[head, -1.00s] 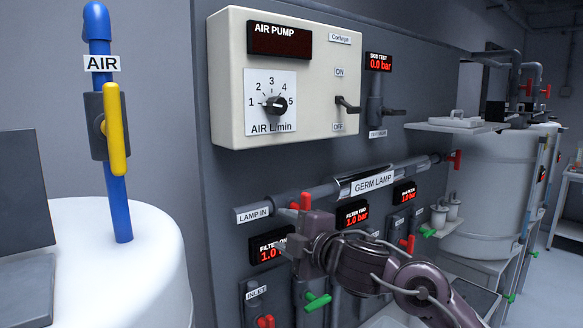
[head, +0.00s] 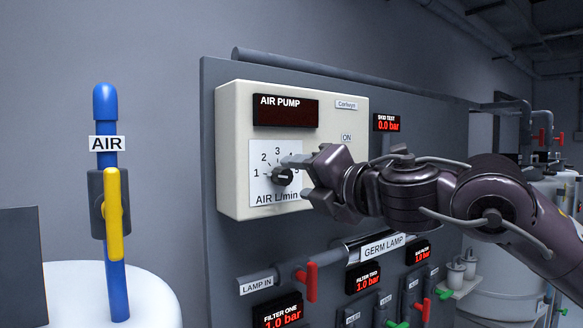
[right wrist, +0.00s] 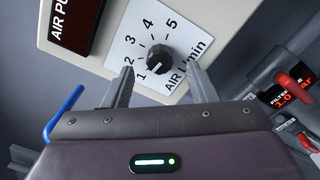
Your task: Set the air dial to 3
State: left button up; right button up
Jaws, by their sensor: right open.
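The air dial (head: 283,176) is a black round knob on a white scale plate numbered 1 to 5, on the front of the cream air pump box (head: 234,150). Its pale pointer mark appears to point at 1. The dial also shows in the right wrist view (right wrist: 159,57), between and beyond the fingertips. My right gripper (head: 306,179) is open and empty, just in front of the dial, with one finger above and one below it in the head view. It hides part of the scale and the box's switch. I see no contact with the knob. My left gripper is out of view.
The pump display (head: 286,111) is dark. Below the box run the germ lamp pipe (head: 330,262) and a red valve handle (head: 311,282). A blue air pipe with a yellow handle (head: 113,215) stands at left. The space left of the box is free.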

aim_at(288, 177)
jog(key=shift+p+x, duration=0.7)
jog(key=shift+x, duration=1.15)
jog(key=c, duration=1)
